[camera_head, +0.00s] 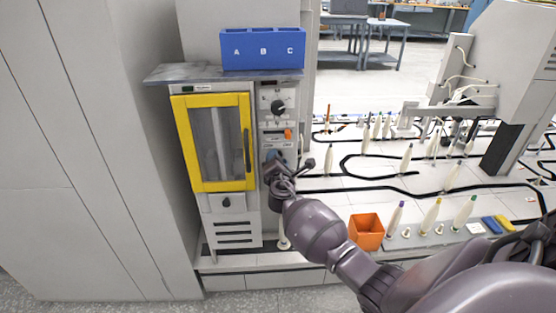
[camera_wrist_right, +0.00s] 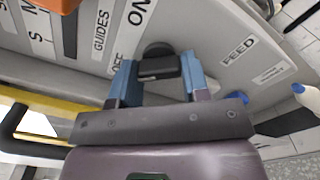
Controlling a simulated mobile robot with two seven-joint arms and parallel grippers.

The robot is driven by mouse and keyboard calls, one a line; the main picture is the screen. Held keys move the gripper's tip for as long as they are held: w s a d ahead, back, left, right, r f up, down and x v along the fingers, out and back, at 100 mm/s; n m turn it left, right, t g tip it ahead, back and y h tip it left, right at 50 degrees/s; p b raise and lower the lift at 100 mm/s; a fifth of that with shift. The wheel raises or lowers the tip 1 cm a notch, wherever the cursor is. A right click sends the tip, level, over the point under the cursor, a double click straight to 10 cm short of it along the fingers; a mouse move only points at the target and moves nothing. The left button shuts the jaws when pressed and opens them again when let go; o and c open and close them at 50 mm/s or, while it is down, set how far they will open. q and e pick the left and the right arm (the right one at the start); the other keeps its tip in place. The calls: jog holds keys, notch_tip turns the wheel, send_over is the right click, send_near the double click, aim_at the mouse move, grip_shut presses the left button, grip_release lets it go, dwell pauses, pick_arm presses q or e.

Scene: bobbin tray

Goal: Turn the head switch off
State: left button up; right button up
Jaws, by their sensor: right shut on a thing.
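My right gripper (camera_head: 273,160) is at the control panel (camera_head: 276,92) of the cabinet, to the right of the yellow-framed door. In the right wrist view its two blue fingers (camera_wrist_right: 159,75) are on either side of a black switch knob (camera_wrist_right: 158,64), shut on it. The printed words ON, OFF and GUIDES show to the left of the knob, and FEED to its right. No label reading HEAD is legible, so I cannot tell whether this is the head switch. In the head view my gripper hides the knob. My left gripper is in neither view.
A dial (camera_head: 278,107) and an orange part (camera_head: 288,134) sit higher on the panel. The yellow-framed door (camera_head: 213,187) is closed. A blue A-B-C bin (camera_head: 262,58) stands on top. An orange box (camera_head: 366,232) and several bobbins stand on the right.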

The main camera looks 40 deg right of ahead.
jog(key=shift+n, duration=0.3)
jog(key=o, duration=0.9)
jog(key=p+v, duration=0.1)
jog(key=v, duration=1)
jog(key=shift+f+p, duration=0.1)
jog(key=shift+p, duration=0.25)
jog(key=shift+w, duration=0.1)
